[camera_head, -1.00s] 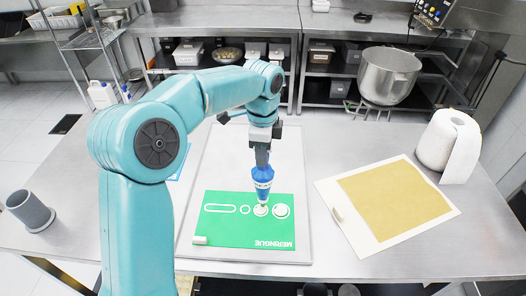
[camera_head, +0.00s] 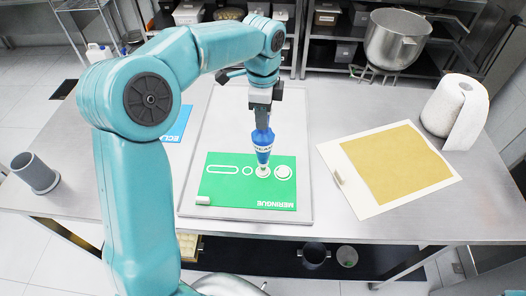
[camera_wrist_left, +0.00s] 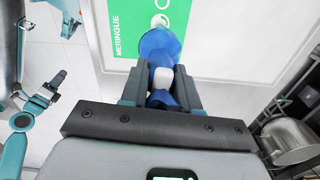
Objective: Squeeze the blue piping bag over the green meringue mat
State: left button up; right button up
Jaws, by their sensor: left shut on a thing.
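The green meringue mat (camera_head: 225,191) lies on a grey tray on the table. It bears a long white outline, a small ring and two larger white rounds. My left gripper (camera_head: 262,122) is shut on the upper part of the blue piping bag (camera_head: 262,142), which hangs upright with its tip down over the middle-right round. Whether the tip touches the mat cannot be told. In the left wrist view the bag (camera_wrist_left: 159,48) sticks out beyond my left gripper's fingers (camera_wrist_left: 160,82), with part of the green mat (camera_wrist_left: 135,22) beyond.
The tray (camera_head: 230,130) has bare room behind the mat. A blue mat (camera_head: 178,128) is partly hidden by my left arm. A tan sheet on a white board (camera_head: 335,158) lies right, with a paper roll (camera_head: 455,108) behind it. A grey cup (camera_head: 35,172) stands at left.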

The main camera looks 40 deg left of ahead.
pick_arm(q)
jog(key=shift+r+p, duration=0.3)
jog(key=shift+r, duration=1.95)
